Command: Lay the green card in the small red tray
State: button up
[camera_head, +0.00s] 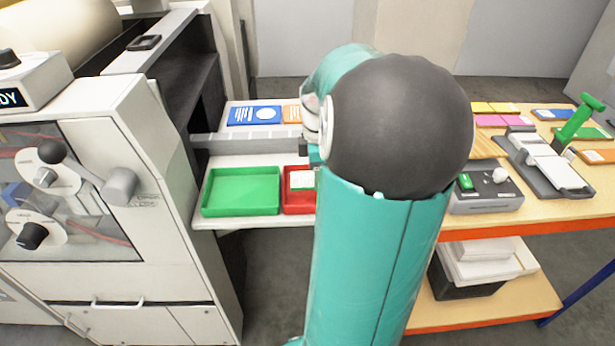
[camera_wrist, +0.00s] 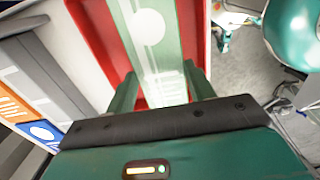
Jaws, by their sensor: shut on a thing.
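The green card (camera_wrist: 160,58), pale with a white circle and white stripes, lies between the two fingers of my gripper (camera_wrist: 158,76) in the wrist view. My gripper is shut on it. The small red tray (camera_wrist: 95,28) shows behind and around the card, which is over the tray; I cannot tell whether the card touches its floor. In the head view the red tray (camera_head: 297,206) is partly hidden behind my arm, and a pale patch of the card (camera_head: 302,180) shows within its outline. The fingers are hidden there.
A larger green tray (camera_head: 241,190) stands just left of the red tray. Blue (camera_head: 254,115) and orange (camera_head: 291,113) cards lie behind a grey rail. A large machine (camera_head: 130,130) stands left; a wooden bench (camera_head: 530,212) with a trimmer and cards stands right.

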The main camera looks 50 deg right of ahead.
jog(key=shift+w+d+f, duration=0.25)
jog(key=shift+f, duration=0.2)
jog(key=shift+w+d+f, duration=0.1)
jog(key=shift+w+f, duration=0.05)
jog(key=shift+f, duration=1.55)
jog(key=o, duration=0.9)
jog(key=shift+f, duration=0.15)
jog(key=shift+o, duration=0.2)
notch_tip(320, 180, up, 12)
jog(key=shift+r, duration=0.2)
